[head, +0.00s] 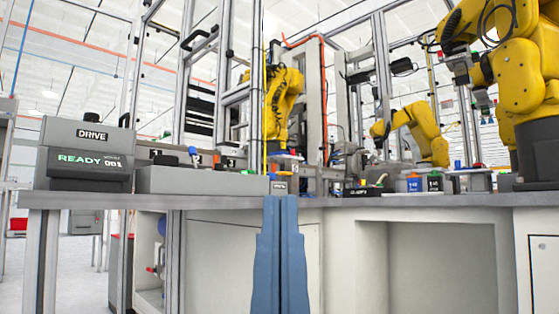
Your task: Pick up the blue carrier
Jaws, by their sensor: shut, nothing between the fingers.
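A small box with a blue labelled front (414,185), which looks like the blue carrier, stands on the grey worktop (380,201) right of centre. The print on its label is too small to read surely. My gripper (281,199) shows at the bottom centre as two long blue-grey fingers pointing up, pressed together and empty. Its tips overlap the worktop's front edge in the picture. The blue box is well to the right of the tips and looks farther away.
Yellow robot arms (421,133) stand behind and to the right. Grey DRIVE and READY boxes (88,148) sit at the left. White cabinets (355,260) fill the space below the worktop.

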